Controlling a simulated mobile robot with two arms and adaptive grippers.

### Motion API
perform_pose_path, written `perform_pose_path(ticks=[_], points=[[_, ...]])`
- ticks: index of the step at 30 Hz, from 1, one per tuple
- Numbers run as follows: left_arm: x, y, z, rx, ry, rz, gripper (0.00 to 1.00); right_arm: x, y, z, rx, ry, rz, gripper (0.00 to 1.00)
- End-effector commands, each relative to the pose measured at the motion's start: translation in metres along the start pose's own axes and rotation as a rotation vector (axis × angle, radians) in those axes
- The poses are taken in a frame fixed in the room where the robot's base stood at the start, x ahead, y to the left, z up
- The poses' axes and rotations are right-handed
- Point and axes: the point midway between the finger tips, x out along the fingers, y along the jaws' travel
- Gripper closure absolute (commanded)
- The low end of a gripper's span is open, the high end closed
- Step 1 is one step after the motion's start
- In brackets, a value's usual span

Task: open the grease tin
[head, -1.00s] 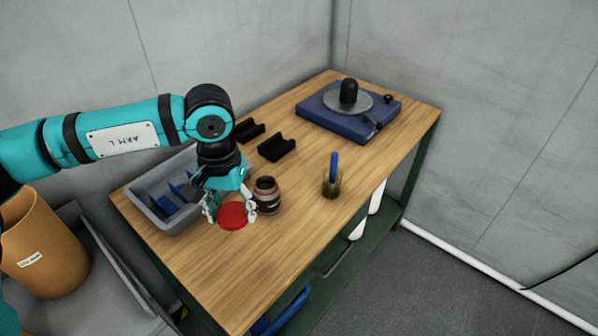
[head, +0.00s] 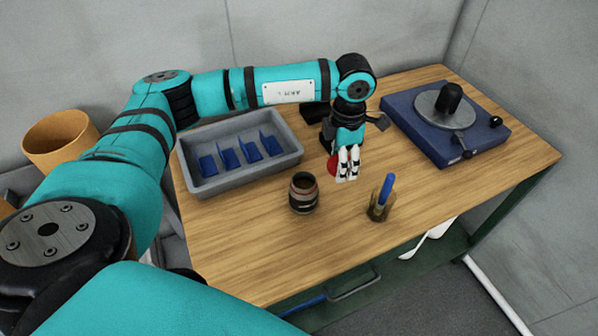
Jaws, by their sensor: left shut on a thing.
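The grease tin (head: 303,194) is a small dark can with pale and red bands. It stands upright on the wooden table in the head view, and its top looks open with a dark brown inside. The red lid (head: 331,167) is off the tin and mostly hidden by my left gripper (head: 347,178). My left gripper points down to the right of the tin and a little behind it, shut on the red lid. Whether the lid touches the table I cannot tell. My right gripper is not in view.
A grey tray (head: 245,185) with blue dividers stands left behind the tin. A cup (head: 378,209) with a blue-handled tool is right of the tin. A blue turntable base (head: 425,142) is at the back right. The table's front is clear.

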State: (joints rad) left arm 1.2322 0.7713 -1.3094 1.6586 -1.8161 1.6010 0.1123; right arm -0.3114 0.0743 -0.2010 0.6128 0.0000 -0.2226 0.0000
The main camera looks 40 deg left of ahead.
Motion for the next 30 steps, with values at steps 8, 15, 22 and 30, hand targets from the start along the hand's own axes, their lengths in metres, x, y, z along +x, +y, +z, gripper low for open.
perform_pose_path(ticks=[8,15,22,30], points=[[0.019,0.013,-0.002,-0.497,0.013,0.0,0.81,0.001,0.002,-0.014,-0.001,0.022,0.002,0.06],[0.051,0.013,-0.003,-0.567,0.019,-0.001,0.81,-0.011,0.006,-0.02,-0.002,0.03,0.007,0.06],[0.082,0.014,-0.003,-0.564,0.016,0.0,0.81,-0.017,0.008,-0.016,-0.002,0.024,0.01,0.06],[0.112,0.013,-0.003,-0.563,0.017,0.0,0.81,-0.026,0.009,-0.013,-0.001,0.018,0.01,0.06]])
